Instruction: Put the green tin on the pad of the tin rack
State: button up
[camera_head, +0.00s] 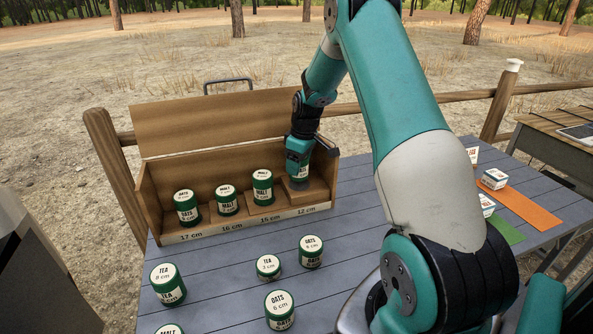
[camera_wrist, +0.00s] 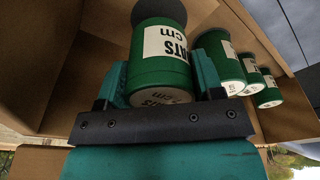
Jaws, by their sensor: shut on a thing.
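My gripper (camera_head: 301,174) is shut on a green tin (camera_wrist: 160,68) with a white label reading OATS and cm. The tin is between the two teal fingers in the wrist view. In the head view it is mostly hidden by my gripper. It is upright over the right end of the wooden tin rack (camera_head: 200,236), above a raised block marked 12 cm. A dark round pad (camera_wrist: 160,10) shows at the tin's far end in the wrist view. I cannot tell whether the tin touches it.
Three green tins stand in the rack to the left: OATS (camera_head: 186,207), MALT (camera_head: 227,202) and MALT (camera_head: 262,188). Several more tins, including a TEA tin (camera_head: 167,285), stand on the grey slatted table (camera_head: 225,270) in front. An orange strip (camera_head: 530,208) lies at right.

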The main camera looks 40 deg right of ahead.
jog(key=shift+f, duration=1.3)
jog(key=shift+f, duration=0.2)
jog(key=o, duration=1)
jog(key=shift+r, duration=0.15)
